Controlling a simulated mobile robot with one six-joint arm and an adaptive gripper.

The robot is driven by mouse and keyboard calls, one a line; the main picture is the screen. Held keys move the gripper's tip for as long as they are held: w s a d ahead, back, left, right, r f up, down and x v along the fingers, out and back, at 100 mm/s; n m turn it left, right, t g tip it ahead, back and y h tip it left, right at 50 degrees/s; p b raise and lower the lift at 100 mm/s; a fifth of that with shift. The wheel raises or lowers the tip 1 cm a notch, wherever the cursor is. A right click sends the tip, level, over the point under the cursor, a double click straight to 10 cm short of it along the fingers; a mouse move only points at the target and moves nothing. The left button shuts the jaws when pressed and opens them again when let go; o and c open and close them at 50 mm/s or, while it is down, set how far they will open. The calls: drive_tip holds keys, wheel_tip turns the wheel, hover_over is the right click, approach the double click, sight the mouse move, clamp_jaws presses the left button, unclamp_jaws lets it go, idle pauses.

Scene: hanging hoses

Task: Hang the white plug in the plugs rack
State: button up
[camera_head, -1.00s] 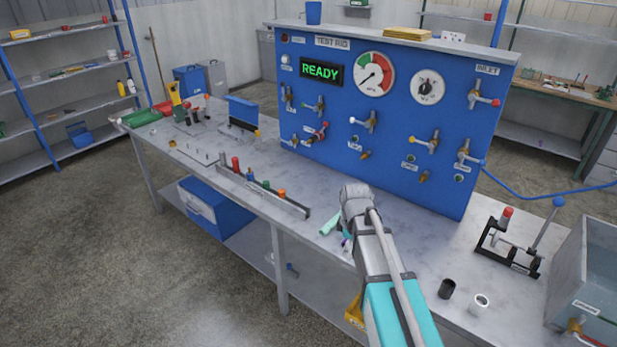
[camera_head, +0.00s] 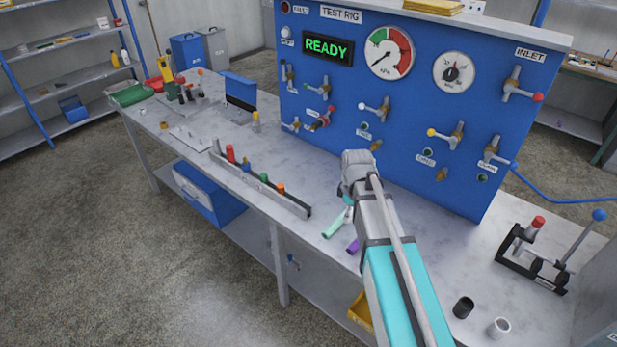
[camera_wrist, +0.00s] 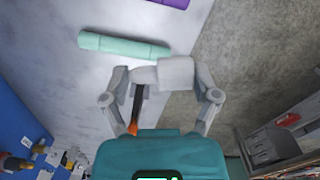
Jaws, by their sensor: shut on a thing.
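The plugs rack (camera_head: 241,178) is a long, low grey bar on the bench, left of my arm. Red, blue, green and orange plugs stand along it. My gripper (camera_wrist: 163,74) is shut on the white plug (camera_wrist: 168,73), which lies crosswise between the fingers in the wrist view. In the head view my arm's end hides most of the gripper, and the plug cannot be made out there. The gripper is above the bench, right of the rack's orange end.
A mint cylinder (camera_head: 336,223) and a purple one (camera_head: 353,246) lie on the bench near my gripper. The blue test rig panel (camera_head: 400,110) with valves stands behind. Black and white cups (camera_head: 499,327) and a lever fixture (camera_head: 533,262) are at right. Bench between rack and panel is mostly clear.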

drive_tip(key=shift+w+d, duration=0.1)
drive_tip(key=shift+w, duration=0.05)
idle(0.3)
drive_tip(key=shift+w+a+f+b, duration=0.2)
drive_tip(key=shift+a+f+b, duration=0.1)
drive_tip(key=shift+f+b, duration=0.1)
drive_tip(key=a+f+m+b, duration=0.1)
drive_tip(key=w+a+f+m+g+y+b, duration=0.1)
drive_tip(key=a, duration=0.1)
drive_tip(key=w+a+f+m+g+b, duration=0.1)
drive_tip(key=a+b, duration=0.1)
drive_tip(key=shift+w+f+y, duration=0.2)
drive_tip(key=shift+y, duration=0.2)
drive_tip(key=w+a+r+m+t+y+b, duration=0.3)
drive_tip(key=w+a+m+y+b, duration=0.6)
drive_tip(key=m+y+b, duration=0.3)
drive_tip(key=a+t+y+b, duration=0.1)
drive_tip(key=y+b, duration=0.1)
drive_tip(key=y, duration=0.2)
drive_tip(key=shift+w+r+b, duration=0.25)
drive_tip(key=shift+w+b, duration=0.05)
drive_tip(key=shift+b, duration=0.05)
